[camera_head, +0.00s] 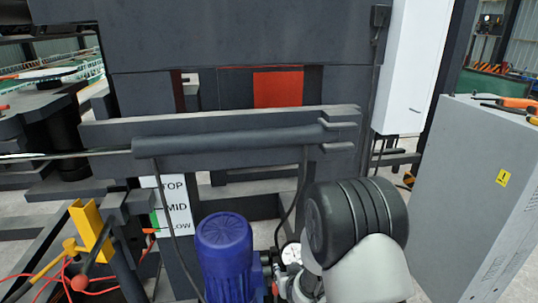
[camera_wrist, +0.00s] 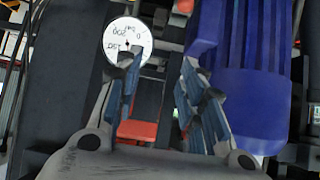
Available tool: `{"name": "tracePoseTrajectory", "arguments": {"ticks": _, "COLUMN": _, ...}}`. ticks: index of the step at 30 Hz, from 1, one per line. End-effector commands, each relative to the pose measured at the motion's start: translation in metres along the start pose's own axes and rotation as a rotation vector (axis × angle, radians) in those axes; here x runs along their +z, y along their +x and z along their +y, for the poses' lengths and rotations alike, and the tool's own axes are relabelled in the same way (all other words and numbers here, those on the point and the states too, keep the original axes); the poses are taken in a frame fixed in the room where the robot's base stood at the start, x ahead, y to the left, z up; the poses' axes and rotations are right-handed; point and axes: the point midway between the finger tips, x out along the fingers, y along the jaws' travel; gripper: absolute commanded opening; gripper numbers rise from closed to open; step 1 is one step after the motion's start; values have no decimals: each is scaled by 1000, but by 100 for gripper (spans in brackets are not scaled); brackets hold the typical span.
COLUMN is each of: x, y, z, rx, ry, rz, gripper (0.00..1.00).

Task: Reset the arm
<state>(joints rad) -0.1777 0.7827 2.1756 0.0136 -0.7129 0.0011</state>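My gripper (camera_wrist: 160,72) shows in the wrist view with its two fingers spread apart and nothing between them. In the head view my arm's dark joint and pale link fill the lower right of centre, and my gripper cannot be made out there. A round white pressure gauge (camera_wrist: 121,32) is just beyond the left fingertip, partly covered by it; whether they touch is unclear. A blue motor (camera_wrist: 250,95) lies behind and right of the right finger. In the head view the blue motor (camera_head: 226,250) and gauge (camera_head: 291,252) stand left of my arm.
A dark machine frame (camera_head: 230,128) with a horizontal cylinder spans the middle. A grey cabinet (camera_head: 470,190) with tools on top stands right. A TOP/MID/LOW sign (camera_head: 176,208) is left of the motor. A yellow bracket (camera_head: 90,232) and red cables (camera_head: 40,285) are lower left.

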Motion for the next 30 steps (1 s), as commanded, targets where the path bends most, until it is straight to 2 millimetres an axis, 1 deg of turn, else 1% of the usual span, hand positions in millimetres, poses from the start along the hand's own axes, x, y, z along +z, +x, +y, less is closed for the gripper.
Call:
{"name": "tracePoseTrajectory", "arguments": {"ticks": 1, "x": -19, "y": -17, "z": 5, "rx": 6, "ry": 5, "rz": -9, "gripper": 37}}
{"name": "tracePoseTrajectory", "arguments": {"ticks": 3, "x": -35, "y": -39, "z": 10, "rx": 13, "ry": 12, "rz": -38, "gripper": 37}}
{"name": "tracePoseTrajectory", "arguments": {"ticks": 5, "x": -46, "y": -59, "z": 15, "rx": 19, "ry": 18, "rz": -64, "gripper": 37}}
{"name": "tracePoseTrajectory", "arguments": {"ticks": 6, "x": -53, "y": -73, "z": 18, "rx": 23, "ry": 22, "rz": -81, "gripper": 37}}
{"name": "tracePoseTrajectory", "arguments": {"ticks": 8, "x": -62, "y": -96, "z": 22, "rx": 29, "ry": 28, "rz": -107, "gripper": 37}}
{"name": "tracePoseTrajectory", "arguments": {"ticks": 9, "x": -67, "y": -111, "z": 25, "rx": 33, "ry": 32, "rz": -123, "gripper": 37}}
{"name": "tracePoseTrajectory", "arguments": {"ticks": 11, "x": -72, "y": -135, "z": 30, "rx": 39, "ry": 38, "rz": -148, "gripper": 37}}
{"name": "tracePoseTrajectory", "arguments": {"ticks": 12, "x": -75, "y": -151, "z": 32, "rx": 43, "ry": 42, "rz": -166, "gripper": 37}}
{"name": "tracePoseTrajectory", "arguments": {"ticks": 14, "x": -77, "y": -176, "z": 35, "rx": 48, "ry": 48, "rz": -191, "gripper": 37}}
{"name": "tracePoseTrajectory", "arguments": {"ticks": 15, "x": -78, "y": -193, "z": 37, "rx": 52, "ry": 53, "rz": -208, "gripper": 37}}
{"name": "tracePoseTrajectory", "arguments": {"ticks": 17, "x": -77, "y": -218, "z": 40, "rx": 58, "ry": 60, "rz": -233, "gripper": 37}}
{"name": "tracePoseTrajectory", "arguments": {"ticks": 18, "x": -75, "y": -235, "z": 41, "rx": 61, "ry": 64, "rz": -250, "gripper": 37}}
{"name": "tracePoseTrajectory", "arguments": {"ticks": 23, "x": -61, "y": -303, "z": 45, "rx": 76, "ry": 83, "rz": -317, "gripper": 37}}
{"name": "tracePoseTrajectory", "arguments": {"ticks": 24, "x": -55, "y": -320, "z": 46, "rx": 80, "ry": 87, "rz": -334, "gripper": 37}}
{"name": "tracePoseTrajectory", "arguments": {"ticks": 26, "x": -46, "y": -344, "z": 46, "rx": 85, "ry": 94, "rz": -359, "gripper": 37}}
{"name": "tracePoseTrajectory", "arguments": {"ticks": 27, "x": -38, "y": -360, "z": 46, "rx": 88, "ry": 100, "rz": -377, "gripper": 37}}
{"name": "tracePoseTrajectory", "arguments": {"ticks": 30, "x": -19, "y": -394, "z": 44, "rx": 96, "ry": 111, "rz": -415, "gripper": 37}}
